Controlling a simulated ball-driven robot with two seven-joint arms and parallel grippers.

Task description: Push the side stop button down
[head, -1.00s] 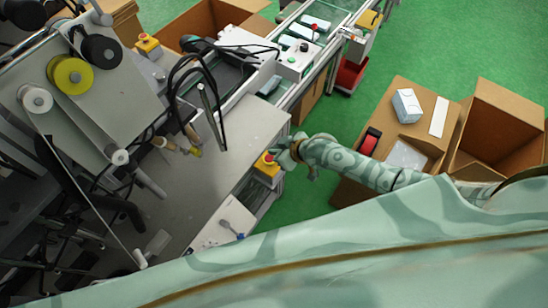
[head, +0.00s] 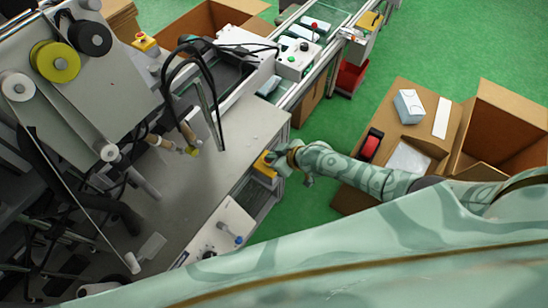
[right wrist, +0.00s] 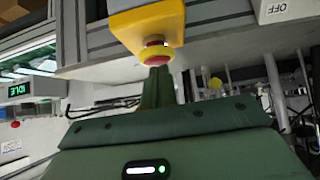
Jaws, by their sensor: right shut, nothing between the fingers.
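The side stop button is a red cap (right wrist: 155,53) on a yellow box (right wrist: 143,25) fixed at the side of the grey machine table. In the head view the yellow box (head: 264,165) shows at the table's right edge, with its red cap hidden by my gripper. My right gripper (head: 279,159) is shut and empty, right at the box. In the right wrist view its closed fingertips (right wrist: 157,72) are in line with the red cap and overlap its edge. I cannot tell whether the cap is pressed in. My left gripper is not in view.
A white control box (head: 297,60) sits by the conveyor. Cardboard boxes (head: 500,135) stand at the right.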

